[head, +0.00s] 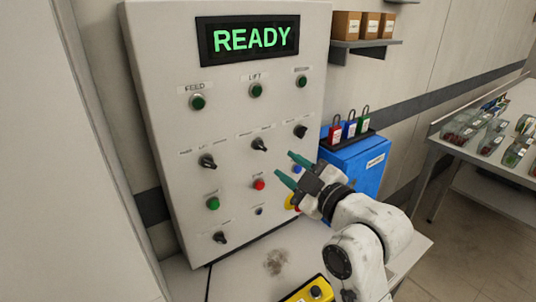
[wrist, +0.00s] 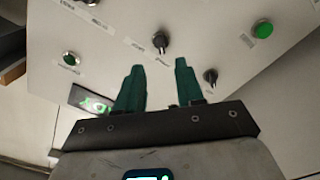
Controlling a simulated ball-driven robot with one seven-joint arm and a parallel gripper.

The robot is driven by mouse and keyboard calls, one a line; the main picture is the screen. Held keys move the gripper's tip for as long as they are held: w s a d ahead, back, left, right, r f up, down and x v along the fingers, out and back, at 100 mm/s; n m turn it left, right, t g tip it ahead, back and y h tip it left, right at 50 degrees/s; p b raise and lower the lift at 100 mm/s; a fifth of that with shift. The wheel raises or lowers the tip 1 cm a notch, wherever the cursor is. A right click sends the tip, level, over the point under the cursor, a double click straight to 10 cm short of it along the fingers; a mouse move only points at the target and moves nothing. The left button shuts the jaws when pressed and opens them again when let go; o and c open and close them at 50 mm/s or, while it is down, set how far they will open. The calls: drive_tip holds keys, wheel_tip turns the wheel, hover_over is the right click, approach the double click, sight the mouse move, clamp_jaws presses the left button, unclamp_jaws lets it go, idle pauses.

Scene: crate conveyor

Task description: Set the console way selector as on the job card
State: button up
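The console (head: 233,115) is a pale upright panel with a lit display (head: 247,39) reading READY. Black selector knobs sit on it: left (head: 208,161), middle (head: 260,144), right (head: 301,131) and lower left (head: 220,237). Their labels are too small to read, so I cannot tell which is the way selector. No job card can be made out. My gripper (head: 287,164) is open and empty, its green fingers before the panel's right half. In the wrist view, the open fingers (wrist: 159,67) point towards the panel, with one black knob (wrist: 161,42) beyond the gap and another (wrist: 211,77) to the right.
Green buttons (head: 198,102) and a red button (head: 259,184) are on the panel. A blue cabinet (head: 352,167) with coloured padlocks stands right of it. A yellow control box (head: 316,293) lies on the ledge below. A table with trays (head: 487,143) stands far right.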

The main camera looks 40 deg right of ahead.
sight(263, 148)
drive_tip(key=w+p, duration=0.1)
drive_tip(key=w, duration=0.7)
drive_tip(key=shift+w, duration=0.25)
drive_tip(key=shift+c, duration=0.2)
clamp_jaws()
